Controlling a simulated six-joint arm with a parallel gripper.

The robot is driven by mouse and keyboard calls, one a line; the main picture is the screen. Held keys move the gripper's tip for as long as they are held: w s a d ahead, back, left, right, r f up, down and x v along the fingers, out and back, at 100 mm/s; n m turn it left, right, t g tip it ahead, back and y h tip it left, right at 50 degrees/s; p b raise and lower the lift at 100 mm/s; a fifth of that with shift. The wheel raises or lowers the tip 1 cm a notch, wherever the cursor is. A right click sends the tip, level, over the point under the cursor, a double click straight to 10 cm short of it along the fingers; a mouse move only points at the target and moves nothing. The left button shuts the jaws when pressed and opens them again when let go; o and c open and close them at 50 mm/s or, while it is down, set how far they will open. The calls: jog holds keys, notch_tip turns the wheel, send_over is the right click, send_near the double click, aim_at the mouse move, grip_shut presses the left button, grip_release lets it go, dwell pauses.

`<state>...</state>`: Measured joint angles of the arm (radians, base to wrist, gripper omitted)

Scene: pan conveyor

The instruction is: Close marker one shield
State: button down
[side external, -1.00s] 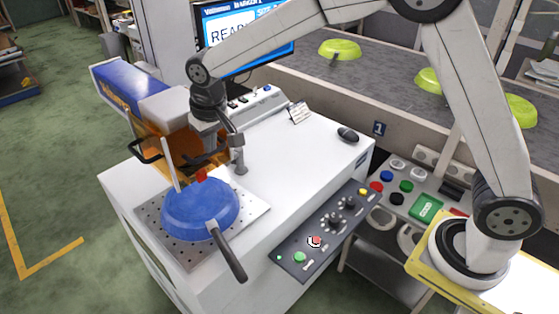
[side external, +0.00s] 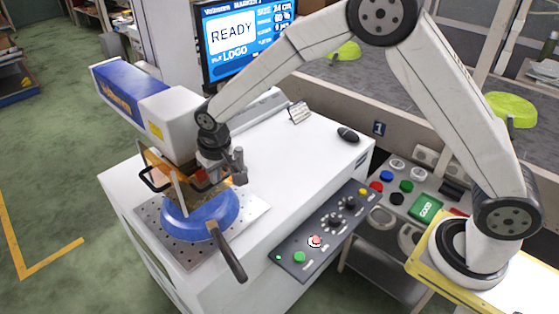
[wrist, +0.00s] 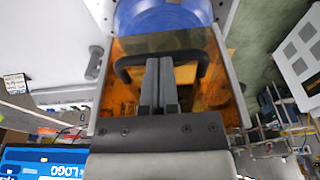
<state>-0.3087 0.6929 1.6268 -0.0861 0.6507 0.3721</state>
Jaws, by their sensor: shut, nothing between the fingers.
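The marker one shield (side external: 158,164) is a clear orange guard with a black handle (side external: 152,181), under the blue and white marker head (side external: 150,110). It hangs low over the rear of an upturned blue pan (side external: 190,222) on the perforated plate. Whether it is fully down cannot be told. My gripper (side external: 213,170) is at the shield's near side; its fingertips are hard to make out there. In the wrist view, my gripper (wrist: 160,62) is shut and empty, its fingers in front of the orange shield (wrist: 115,85), overlapping the span of its black handle (wrist: 124,68). Contact is unclear.
The pan's dark handle (side external: 229,252) sticks out past the plate (side external: 255,206). A control panel (side external: 325,232) with buttons and knobs lines the cabinet's front edge. The screen (side external: 247,38) reads READY. A mouse (side external: 348,134) lies on the white top. Green pans (side external: 511,108) are on the conveyor.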

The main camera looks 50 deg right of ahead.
notch_tip(320, 180, down, 5)
jog(key=shift+s+f, duration=0.1)
jog(key=shift+s, duration=0.05)
jog(key=shift+r, duration=0.2)
dwell(0.3)
notch_tip(320, 180, up, 14)
jog(key=s, duration=0.2)
jog(key=shift+s, duration=0.15)
dwell(0.4)
jog(key=shift+r, duration=0.1)
jog(key=s+d+f, duration=0.3)
jog(key=s+d, duration=0.4)
jog(key=s, duration=0.3)
jog(key=s+d+f, duration=0.3)
jog(key=s+d, duration=0.5)
jog(key=s, duration=0.1)
jog(key=shift+s+t, duration=0.3)
jog(key=shift+s, duration=0.05)
